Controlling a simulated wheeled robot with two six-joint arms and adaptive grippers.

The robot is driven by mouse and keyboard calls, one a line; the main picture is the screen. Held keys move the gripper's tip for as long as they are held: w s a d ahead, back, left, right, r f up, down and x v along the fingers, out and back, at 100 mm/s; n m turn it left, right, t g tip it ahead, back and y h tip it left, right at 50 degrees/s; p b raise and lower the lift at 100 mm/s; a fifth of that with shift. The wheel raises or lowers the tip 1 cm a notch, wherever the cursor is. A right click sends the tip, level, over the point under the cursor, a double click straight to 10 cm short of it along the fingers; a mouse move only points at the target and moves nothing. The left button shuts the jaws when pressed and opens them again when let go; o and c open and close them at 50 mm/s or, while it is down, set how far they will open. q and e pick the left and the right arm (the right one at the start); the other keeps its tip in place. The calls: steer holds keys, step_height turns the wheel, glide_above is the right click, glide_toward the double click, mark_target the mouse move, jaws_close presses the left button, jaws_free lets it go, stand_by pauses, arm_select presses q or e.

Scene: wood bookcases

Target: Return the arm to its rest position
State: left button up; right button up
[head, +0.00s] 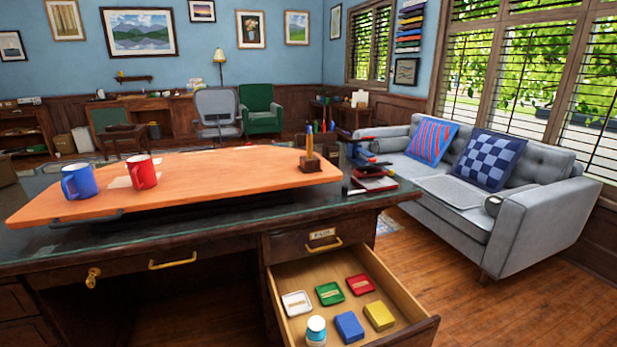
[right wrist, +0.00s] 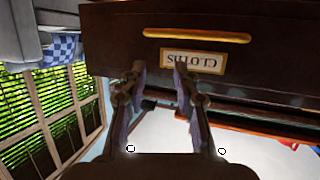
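My right gripper (right wrist: 160,74) shows in the right wrist view with its two fingers apart and nothing between them. The picture there is upside down. Beyond the fingertips is a dark wood drawer front (right wrist: 110,45) with a yellow handle (right wrist: 197,35) and a label plate (right wrist: 192,60) reading CLOTHS. I cannot tell the exact gap between fingertips and drawer front. Neither gripper shows in the head view, and my left gripper is in neither view.
The desk's right drawer (head: 402,335) stands open, holding several small coloured items and a white jar (head: 316,331). An orange board (head: 215,178) on the desk carries a blue mug (head: 79,182), a red mug (head: 142,172) and a pencil holder (head: 310,163). A grey sofa (head: 545,215) stands right.

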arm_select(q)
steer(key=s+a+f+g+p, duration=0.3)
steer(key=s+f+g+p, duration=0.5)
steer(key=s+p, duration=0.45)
arm_select(e)
steer(key=s+d+f+g, duration=0.3)
steer(key=s+f+g, duration=0.5)
steer(key=s, duration=0.5)
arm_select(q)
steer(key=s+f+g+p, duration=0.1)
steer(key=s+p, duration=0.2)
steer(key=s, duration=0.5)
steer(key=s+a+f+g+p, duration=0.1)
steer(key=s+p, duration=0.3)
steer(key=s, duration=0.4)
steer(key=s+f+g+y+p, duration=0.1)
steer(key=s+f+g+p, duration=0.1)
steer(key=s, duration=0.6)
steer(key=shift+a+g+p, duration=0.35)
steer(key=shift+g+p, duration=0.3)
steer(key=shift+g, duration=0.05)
arm_select(e)
steer(key=s+d+f+g, duration=0.1)
steer(key=s+f+g, duration=0.1)
steer(key=s, duration=1)
steer(key=s+f+g+h, duration=0.1)
steer(key=s+f+g, duration=0.1)
steer(key=s, duration=0.9)
steer(key=shift+s+d+g, duration=0.35)
steer(key=shift+g, duration=0.35)
